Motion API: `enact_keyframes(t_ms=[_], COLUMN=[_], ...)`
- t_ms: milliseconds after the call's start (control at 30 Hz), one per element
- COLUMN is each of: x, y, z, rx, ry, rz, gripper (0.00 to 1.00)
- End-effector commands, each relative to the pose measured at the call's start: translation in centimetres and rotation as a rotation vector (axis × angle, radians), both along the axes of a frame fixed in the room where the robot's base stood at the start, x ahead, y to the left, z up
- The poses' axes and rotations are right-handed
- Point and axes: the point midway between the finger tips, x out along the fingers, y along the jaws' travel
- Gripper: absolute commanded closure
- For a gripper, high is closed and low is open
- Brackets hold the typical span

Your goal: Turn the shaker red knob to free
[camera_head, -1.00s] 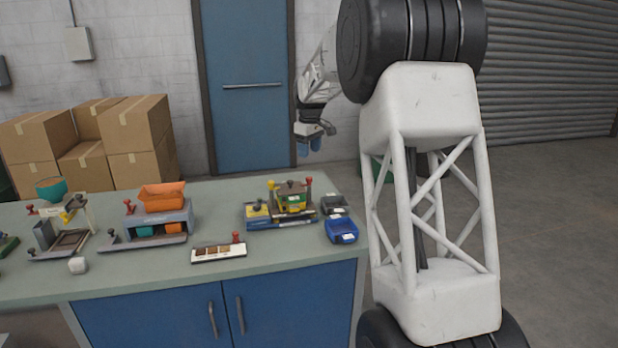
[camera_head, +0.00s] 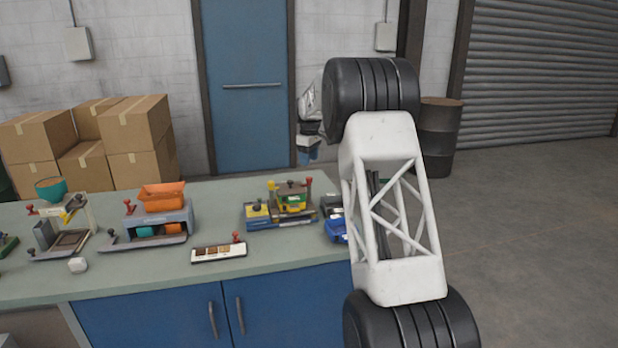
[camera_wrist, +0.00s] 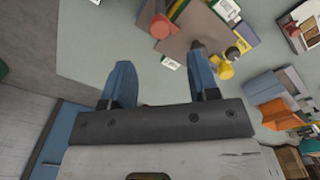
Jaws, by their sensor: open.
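Several red knobs show in the head view, and I cannot tell which is the shaker's. One red knob (camera_head: 308,181) stands at the right of the green and yellow machine (camera_head: 290,203) on the bench. Others are on the orange-hopper machine (camera_head: 163,218), the teal-bowl machine (camera_head: 62,225) and the white strip (camera_head: 219,253). My gripper (camera_head: 307,156) is above and behind the bench's right end. In the wrist view its blue fingers are wide apart and empty (camera_wrist: 162,80). A red knob (camera_wrist: 160,27) lies beyond the fingertips, apart from them.
In the wrist view, a yellow knob (camera_wrist: 225,70) and a dark knob lie near the right finger. Boxes (camera_head: 135,130) stand behind.

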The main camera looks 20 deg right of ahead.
Motion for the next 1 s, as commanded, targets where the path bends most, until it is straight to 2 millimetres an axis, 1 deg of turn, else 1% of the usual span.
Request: enact_keyframes(t_ms=[233, 367, 567, 833, 1000], x=[0.0, 0.0, 0.0, -0.1, 0.0], y=[0.0, 0.0, 0.0, 0.0, 0.0], z=[-0.1, -0.7, -2.4, -5.8, -7.1], rx=[0.000, 0.000, -0.001, -0.001, -0.001], ry=[0.000, 0.001, 0.001, 0.002, -0.001], rz=[0.000, 0.000, -0.001, -0.001, -0.001], gripper=[0.45, 0.45, 0.45, 0.45, 0.45])
